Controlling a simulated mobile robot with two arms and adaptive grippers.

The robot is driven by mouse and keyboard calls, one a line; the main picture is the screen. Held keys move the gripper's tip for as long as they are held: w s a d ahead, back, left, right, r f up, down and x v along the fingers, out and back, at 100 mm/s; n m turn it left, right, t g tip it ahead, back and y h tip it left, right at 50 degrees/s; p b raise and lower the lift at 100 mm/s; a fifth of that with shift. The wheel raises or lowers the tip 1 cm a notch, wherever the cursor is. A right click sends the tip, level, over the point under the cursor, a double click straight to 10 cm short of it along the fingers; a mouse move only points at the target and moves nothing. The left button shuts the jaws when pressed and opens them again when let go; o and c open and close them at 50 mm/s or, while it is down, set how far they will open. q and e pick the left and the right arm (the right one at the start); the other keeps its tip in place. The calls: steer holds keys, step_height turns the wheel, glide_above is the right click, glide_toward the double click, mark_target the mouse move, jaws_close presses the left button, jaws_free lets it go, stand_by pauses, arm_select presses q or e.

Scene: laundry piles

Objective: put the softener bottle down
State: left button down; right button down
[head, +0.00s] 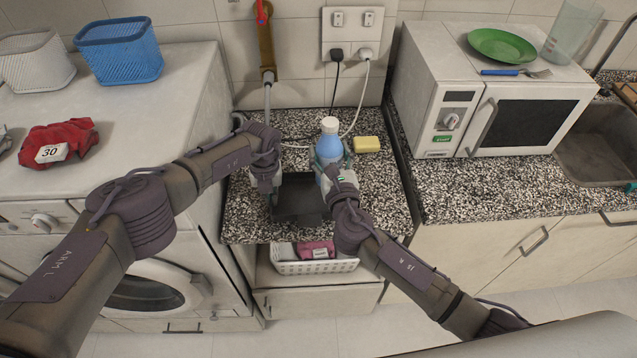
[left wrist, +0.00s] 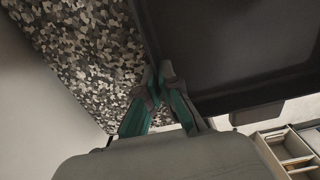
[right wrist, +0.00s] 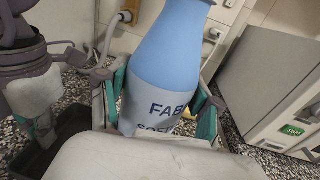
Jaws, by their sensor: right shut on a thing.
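The softener bottle (head: 329,146) is light blue with a white cap and stands nearly upright above the speckled worktop. In the right wrist view the bottle (right wrist: 172,70) shows part of its lettering, and my right gripper (right wrist: 165,100) is shut on it, a finger on each side. In the head view my right gripper (head: 334,172) hides its lower part, so I cannot tell whether its base touches anything. A black tray (head: 298,207) lies just left of it. My left gripper (left wrist: 158,78) has its fingertips close together with the tray's rim (left wrist: 145,35) between them.
A yellow sponge (head: 367,144) lies right of the bottle. A microwave (head: 520,125) with a green plate (head: 501,45) and fork stands further right. A washing machine (head: 190,80) is on the left. A white basket (head: 310,266) sits below the worktop (head: 385,205). Worktop is free at the front right.

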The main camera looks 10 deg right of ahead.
steer(key=shift+f, duration=3.55)
steer(key=shift+c, duration=1)
jaws_free()
steer(key=shift+f, duration=0.2)
steer(key=shift+r, duration=0.15)
steer(key=s, duration=1.2)
steer(key=shift+d, duration=0.3)
arm_select(q)
steer(key=c, duration=1.8)
jaws_free()
steer(key=shift+c, duration=0.2)
steer(key=o, duration=0.6)
